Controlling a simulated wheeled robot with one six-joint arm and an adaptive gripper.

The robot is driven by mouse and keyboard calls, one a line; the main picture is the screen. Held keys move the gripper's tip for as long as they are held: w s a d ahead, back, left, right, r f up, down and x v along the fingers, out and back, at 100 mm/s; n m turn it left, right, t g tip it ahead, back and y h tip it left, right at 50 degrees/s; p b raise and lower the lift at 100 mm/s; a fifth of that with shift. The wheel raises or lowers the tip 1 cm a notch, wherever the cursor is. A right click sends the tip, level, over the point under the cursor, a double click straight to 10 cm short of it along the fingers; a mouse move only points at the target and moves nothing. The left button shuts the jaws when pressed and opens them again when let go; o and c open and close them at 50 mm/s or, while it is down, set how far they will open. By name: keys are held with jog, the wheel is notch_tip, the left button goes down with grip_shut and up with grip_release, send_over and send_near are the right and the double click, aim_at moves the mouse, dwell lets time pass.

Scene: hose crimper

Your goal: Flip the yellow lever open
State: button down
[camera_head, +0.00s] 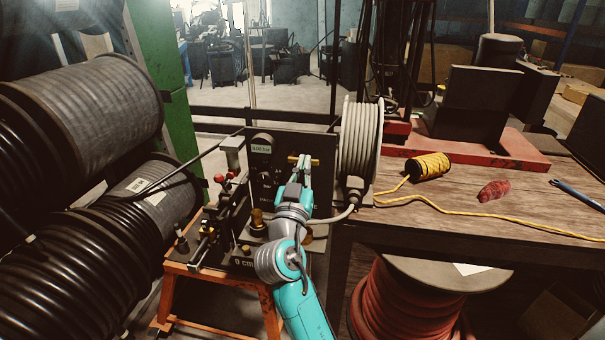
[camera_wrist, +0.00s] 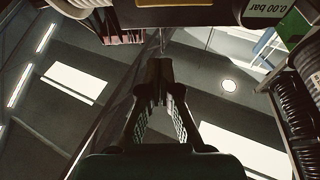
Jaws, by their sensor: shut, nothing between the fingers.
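The yellow lever (camera_head: 293,158) shows in the head view as a short horizontal bar on the front of the dark crimper panel (camera_head: 318,147). My gripper (camera_head: 304,160) is raised in front of this panel, its tips over the right part of the lever, so part of it is hidden. In the wrist view my gripper (camera_wrist: 160,66) has its fingertips together with nothing between them. Only a yellowish strip (camera_wrist: 204,3) shows at the top edge there, and I cannot tell if it is the lever. Whether the fingers touch the lever is unclear.
A pressure display (camera_head: 262,148) sits left of the lever and also shows in the wrist view (camera_wrist: 269,9), reading 0.00 bar. A grey hose coil (camera_head: 359,140) stands close right. Black hose reels (camera_head: 88,100) are left. The wooden bench (camera_head: 450,221) holds a yellow rope spool (camera_head: 428,166).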

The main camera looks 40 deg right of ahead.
jog(key=shift+w+d+f, duration=0.3)
jog(key=shift+w+d, duration=0.3)
jog(key=shift+d, duration=0.2)
jog(key=shift+w+d+f, duration=0.35)
jog(key=shift+w+d, duration=0.3)
jog(key=shift+d, duration=0.1)
jog(key=shift+w+d+f, duration=0.3)
jog(key=shift+w+d, duration=0.3)
jog(key=shift+d, duration=0.2)
jog(key=shift+f+m, duration=0.15)
jog(key=shift+m, duration=0.25)
jog(key=f+m+g, duration=0.2)
jog(key=m, duration=0.4)
jog(key=w+a+f+m+g, duration=0.1)
jog(key=f+m+g, duration=0.1)
jog(key=m, duration=0.4)
jog(key=f+m+g, duration=0.2)
jog(key=m+g, duration=0.1)
jog(key=m, duration=0.3)
jog(key=shift+w+a+h, duration=0.2)
jog(key=shift+w+h, duration=0.15)
jog(key=shift+h, duration=0.05)
jog(key=shift+d+r, duration=0.1)
